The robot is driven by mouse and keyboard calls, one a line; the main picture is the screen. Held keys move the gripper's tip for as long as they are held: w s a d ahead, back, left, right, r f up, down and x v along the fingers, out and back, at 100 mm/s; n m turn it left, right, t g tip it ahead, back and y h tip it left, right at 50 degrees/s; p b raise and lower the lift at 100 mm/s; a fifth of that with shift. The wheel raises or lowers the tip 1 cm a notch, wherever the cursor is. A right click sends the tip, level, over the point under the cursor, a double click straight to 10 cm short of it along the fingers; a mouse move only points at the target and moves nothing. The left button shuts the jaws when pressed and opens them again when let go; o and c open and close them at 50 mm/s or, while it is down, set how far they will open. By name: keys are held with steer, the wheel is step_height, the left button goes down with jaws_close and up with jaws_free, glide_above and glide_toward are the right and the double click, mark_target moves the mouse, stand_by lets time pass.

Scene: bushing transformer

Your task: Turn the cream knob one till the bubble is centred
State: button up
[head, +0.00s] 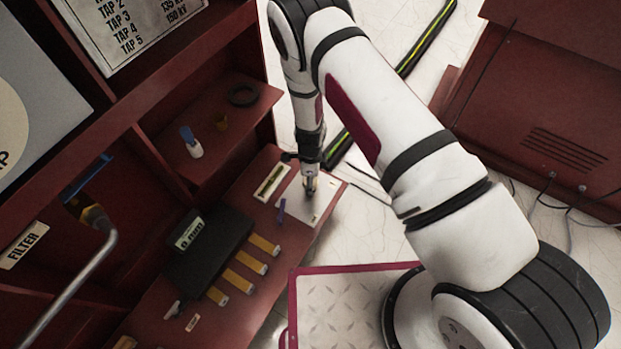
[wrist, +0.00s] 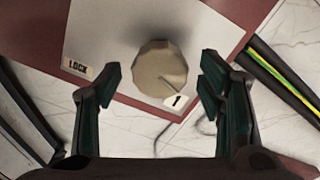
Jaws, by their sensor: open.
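The cream knob (wrist: 160,68) is in the wrist view, a faceted round knob with a dark line on its face and a tag marked 1 (wrist: 175,101) beside it. It stands on a white plate (wrist: 205,35). My gripper (wrist: 160,80) is open, with one finger on each side of the knob; whether either touches it I cannot tell. In the head view my gripper (head: 310,185) is over the white plate (head: 318,212) and hides the knob. A pale strip with a slot, perhaps the level (head: 270,182), lies left of the plate; no bubble can be made out.
A LOCK tag (wrist: 78,67) is on the plate's left. A small blue lever (head: 281,210) stands near the plate's left edge. A dark box (head: 208,248) with several yellow strips is farther left on the red shelf. A shelf above holds a blue-topped bottle (head: 191,143).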

step_height(320, 180, up, 12)
steer(key=shift+f, duration=0.15)
stand_by(0.7)
